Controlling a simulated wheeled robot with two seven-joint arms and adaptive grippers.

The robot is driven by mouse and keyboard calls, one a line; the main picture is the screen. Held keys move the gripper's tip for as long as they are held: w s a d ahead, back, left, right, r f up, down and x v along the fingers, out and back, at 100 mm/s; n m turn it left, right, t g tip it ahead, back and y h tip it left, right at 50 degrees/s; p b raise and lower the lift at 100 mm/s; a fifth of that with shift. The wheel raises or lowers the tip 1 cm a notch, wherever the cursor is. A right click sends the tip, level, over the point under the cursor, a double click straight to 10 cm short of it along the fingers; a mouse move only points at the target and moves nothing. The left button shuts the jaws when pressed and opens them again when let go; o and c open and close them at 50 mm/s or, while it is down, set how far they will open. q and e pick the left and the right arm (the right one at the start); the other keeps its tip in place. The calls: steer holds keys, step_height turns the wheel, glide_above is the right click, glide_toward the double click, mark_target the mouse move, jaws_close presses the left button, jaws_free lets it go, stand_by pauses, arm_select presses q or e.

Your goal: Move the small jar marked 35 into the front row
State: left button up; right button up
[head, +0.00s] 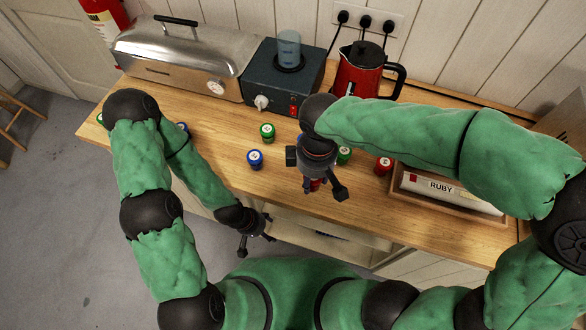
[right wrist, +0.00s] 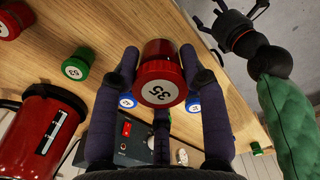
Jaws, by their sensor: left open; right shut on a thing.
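The small red jar marked 35 (right wrist: 160,82) is between the fingers of my right gripper (right wrist: 161,95), its round label facing the wrist camera. In the head view, my right gripper (head: 318,180) is over the front part of the counter, with a bit of the red jar (head: 315,185) showing under it. The gripper is shut on the jar; whether the jar touches the counter is hard to tell. My left gripper (head: 257,234) is open and empty, off the counter's front edge.
On the wooden counter (head: 225,160) stand a blue jar (head: 255,159), green jars (head: 267,132) and (head: 344,155), and a red jar (head: 383,165). A tray with a RUBY roll (head: 450,190) lies at right. A red kettle (head: 362,72), dark heater (head: 275,85) and steel box (head: 185,60) stand behind.

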steer(key=w+a+f, duration=0.1)
steer(key=w+f, duration=0.1)
steer(key=w+a+f+b, duration=0.1)
steer(key=w+f, duration=0.1)
steer(key=w+a+f+b, duration=0.1)
steer(key=w+a+f, duration=0.1)
steer(key=w+f, duration=0.1)
steer(key=shift+w, duration=0.1)
steer(key=shift+w+a+f, duration=0.1)
steer(key=shift+w+f, duration=0.1)
steer(key=shift+w+a+f+b, duration=0.15)
steer(key=shift+f+b, duration=0.4)
steer(key=shift+f, duration=1.1)
steer(key=shift+f, duration=0.1)
steer(key=shift+f, duration=0.1)
steer(key=o, duration=1.2)
